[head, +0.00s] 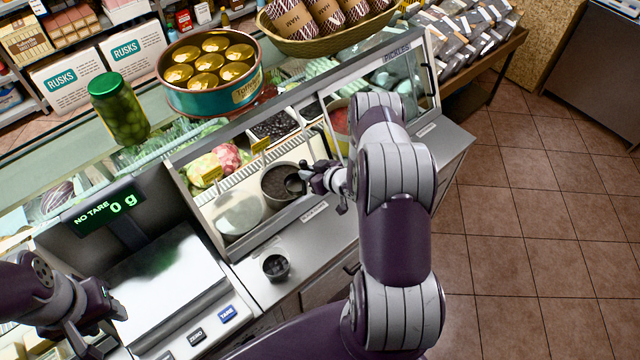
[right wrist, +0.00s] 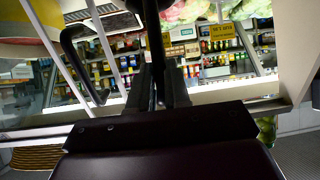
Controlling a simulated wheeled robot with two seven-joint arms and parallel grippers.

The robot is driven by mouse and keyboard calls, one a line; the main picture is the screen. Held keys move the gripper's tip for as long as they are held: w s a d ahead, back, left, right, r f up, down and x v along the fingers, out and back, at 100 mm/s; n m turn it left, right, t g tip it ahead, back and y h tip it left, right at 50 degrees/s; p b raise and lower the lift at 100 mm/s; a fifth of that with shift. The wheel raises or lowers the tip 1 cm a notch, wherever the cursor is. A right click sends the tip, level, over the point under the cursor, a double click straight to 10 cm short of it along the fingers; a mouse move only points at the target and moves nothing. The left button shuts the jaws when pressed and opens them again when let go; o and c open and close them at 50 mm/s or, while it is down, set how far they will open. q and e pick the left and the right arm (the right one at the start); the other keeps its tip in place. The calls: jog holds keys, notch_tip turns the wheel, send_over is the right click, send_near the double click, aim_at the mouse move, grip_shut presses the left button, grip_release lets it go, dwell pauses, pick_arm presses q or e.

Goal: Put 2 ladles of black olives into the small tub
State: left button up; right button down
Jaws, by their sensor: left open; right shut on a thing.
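A round pot of black olives (head: 276,190) sits inside the glass-fronted counter, its contents dark. My right gripper (head: 322,178) is beside the pot's right rim, shut on the ladle (head: 294,182). The ladle's dark bowl end shows over the pot; whether it holds olives I cannot tell. In the right wrist view the dark handle (right wrist: 152,45) stands between the gripper fingers (right wrist: 160,88). The small tub (head: 276,266) stands upright on the counter ledge in front; its inside is dark, with lumps that may be olives. My left gripper (head: 102,318) is open and empty near the scale.
The scale (head: 160,275) with a "0 g" display (head: 110,208) stands left of the tub. A pale round lid or pot (head: 238,213) is left of the olive pot. A jar of green olives (head: 118,110) and a tin tub (head: 212,85) stand on the glass top.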

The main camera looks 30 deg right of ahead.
jog(key=shift+w+a+f+b, duration=0.1)
jog(key=shift+w+b, duration=0.35)
jog(key=shift+w, duration=0.4)
jog(key=b, duration=0.3)
send_over(297, 183)
notch_tip(297, 183, down, 2)
jog(key=shift+w+f, duration=0.15)
jog(key=shift+f, duration=0.1)
jog(key=f+b, duration=0.4)
jog(key=b, duration=0.1)
jog(key=shift+s+f, duration=0.25)
jog(key=shift+f, duration=0.1)
jog(key=shift+w+f+b, duration=0.15)
jog(key=shift+f+b, duration=0.65)
jog(key=shift+f, duration=0.1)
pick_arm(q)
notch_tip(297, 183, down, 11)
jog(key=shift+s+d+r, duration=0.15)
jog(key=shift+s, duration=0.25)
pick_arm(e)
jog(key=shift+r, duration=0.1)
pick_arm(q)
jog(key=shift+r, duration=0.1)
pick_arm(e)
jog(key=shift+r, duration=0.1)
